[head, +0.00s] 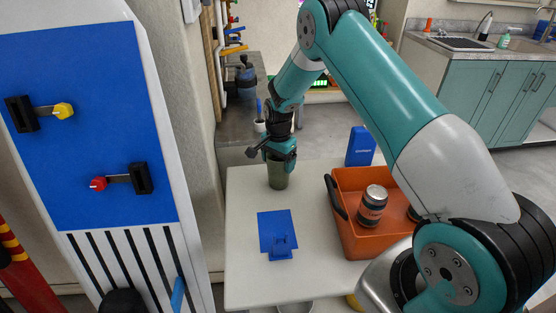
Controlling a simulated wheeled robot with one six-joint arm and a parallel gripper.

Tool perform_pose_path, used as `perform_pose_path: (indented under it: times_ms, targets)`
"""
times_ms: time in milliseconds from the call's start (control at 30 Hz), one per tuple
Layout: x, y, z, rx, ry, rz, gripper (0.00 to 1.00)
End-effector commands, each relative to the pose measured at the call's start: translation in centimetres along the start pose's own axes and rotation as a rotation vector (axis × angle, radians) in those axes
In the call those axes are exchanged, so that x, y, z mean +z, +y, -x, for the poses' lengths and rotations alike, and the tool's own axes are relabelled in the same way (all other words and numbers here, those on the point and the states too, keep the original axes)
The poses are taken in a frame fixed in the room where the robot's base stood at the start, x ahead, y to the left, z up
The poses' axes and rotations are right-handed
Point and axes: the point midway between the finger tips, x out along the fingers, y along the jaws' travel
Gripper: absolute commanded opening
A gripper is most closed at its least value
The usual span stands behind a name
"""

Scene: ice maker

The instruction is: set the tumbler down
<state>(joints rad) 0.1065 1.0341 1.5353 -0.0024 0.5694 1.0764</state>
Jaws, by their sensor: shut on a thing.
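A dark green tumbler (278,174) is upright over the back of the white table, below my gripper (278,158). My gripper points down and is shut on the tumbler's upper part. The gripper and wrist hide the tumbler's rim. I cannot tell whether the tumbler's base touches the table (247,190) or hangs a little above it.
A blue flat piece with a small blue holder (277,232) lies mid-table. An orange bin (350,232) with a can (372,205) stands at the right. A blue box (360,146) stands behind it. A blue-fronted panel (90,130) rises at the left. The table's front left is clear.

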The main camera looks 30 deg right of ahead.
Motion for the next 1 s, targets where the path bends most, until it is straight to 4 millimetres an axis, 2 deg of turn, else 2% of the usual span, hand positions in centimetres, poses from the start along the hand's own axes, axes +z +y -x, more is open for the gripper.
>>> perform_pose_path:
  times_ms: [333, 367, 433, 633, 767, 867, 1000]
  targets:
    - [0.0, 0.0, -0.4, -0.001, 0.000, 0.000, 0.57]
    - [0.0, 0.0, -0.4, -0.001, 0.000, 0.000, 0.84]
    - [0.0, 0.0, -0.3, -0.001, 0.000, 0.000, 1.00]
    - [0.0, 0.0, -0.3, -0.001, 0.000, 0.000, 1.00]
    - [0.0, -0.1, 0.5, -0.002, 0.001, 0.000, 1.00]
    - [-0.1, -0.1, 1.9, -0.005, 0.003, 0.000, 1.00]
    - [-0.1, -0.1, 5.0, -0.006, 0.003, 0.000, 1.00]
